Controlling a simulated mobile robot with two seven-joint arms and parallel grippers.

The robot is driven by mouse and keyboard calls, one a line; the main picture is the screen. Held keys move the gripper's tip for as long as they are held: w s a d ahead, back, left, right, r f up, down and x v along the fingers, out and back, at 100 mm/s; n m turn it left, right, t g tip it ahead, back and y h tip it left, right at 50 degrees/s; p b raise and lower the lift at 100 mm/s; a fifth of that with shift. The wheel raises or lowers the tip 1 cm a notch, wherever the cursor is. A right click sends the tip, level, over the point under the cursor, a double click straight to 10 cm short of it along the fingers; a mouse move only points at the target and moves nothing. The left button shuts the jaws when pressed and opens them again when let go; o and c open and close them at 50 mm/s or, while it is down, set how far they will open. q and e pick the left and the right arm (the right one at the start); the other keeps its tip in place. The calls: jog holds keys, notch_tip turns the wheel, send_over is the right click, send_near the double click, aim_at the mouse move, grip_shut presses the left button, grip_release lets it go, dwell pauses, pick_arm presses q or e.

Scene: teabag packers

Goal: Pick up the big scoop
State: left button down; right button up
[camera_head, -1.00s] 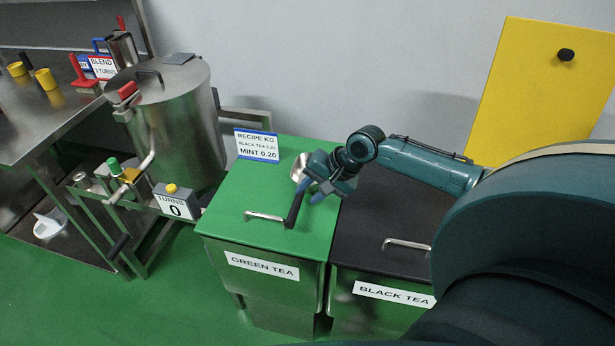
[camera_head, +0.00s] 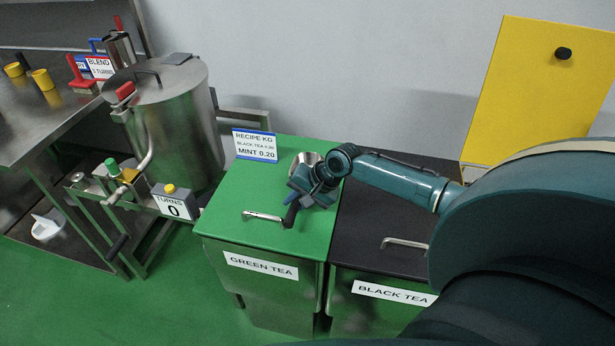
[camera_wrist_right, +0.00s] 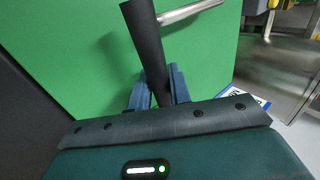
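The big scoop has a metal bowl (camera_head: 309,159) and a black handle (camera_head: 291,214). It is over the green lid of the GREEN TEA bin (camera_head: 240,205), with the bowl toward the back and the handle toward the front. My right gripper (camera_head: 292,198) is at the handle and hides the middle of the scoop. In the right wrist view the black handle (camera_wrist_right: 146,40) runs between the two blue fingers (camera_wrist_right: 158,90), which look closed against its sides. I cannot tell whether the scoop touches the lid. My left gripper is not in view.
The recipe sign (camera_head: 255,145) stands behind left. The BLACK TEA bin (camera_head: 375,215) is to the right, under my arm. A steel drum (camera_head: 170,120) with a turns counter (camera_head: 174,203) stands left.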

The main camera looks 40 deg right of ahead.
grip_shut()
jog(key=shift+r, duration=0.1)
notch_tip(320, 180, up, 10)
jog(key=shift+f, duration=0.1)
dwell(0.4)
jog(key=shift+c, duration=0.2)
grip_release()
grip_shut()
dwell(0.6)
